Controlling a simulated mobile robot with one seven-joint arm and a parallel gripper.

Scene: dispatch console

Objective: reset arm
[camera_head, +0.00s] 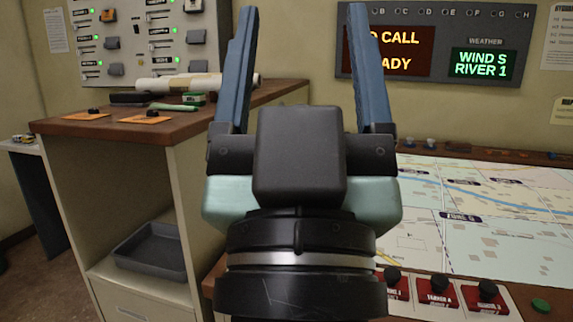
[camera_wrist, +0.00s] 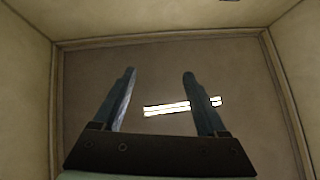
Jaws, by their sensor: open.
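My gripper (camera_head: 304,62) is raised in the middle of the head view with its two blue fingers pointing up. The fingers are wide apart and nothing is between them. In the wrist view the gripper (camera_wrist: 157,88) also shows open and empty, facing a plain ceiling with a bright light strip (camera_wrist: 182,107). My gripper and wrist hide part of the area between the cabinet and the map table.
At left stands a cabinet (camera_head: 130,130) with orange cards, a paper roll (camera_head: 190,83) and small items on top; a grey tray (camera_head: 155,248) sits on its shelf. At right is a map table (camera_head: 470,245) with red-based black knobs (camera_head: 437,287). A display board (camera_head: 437,45) hangs behind.

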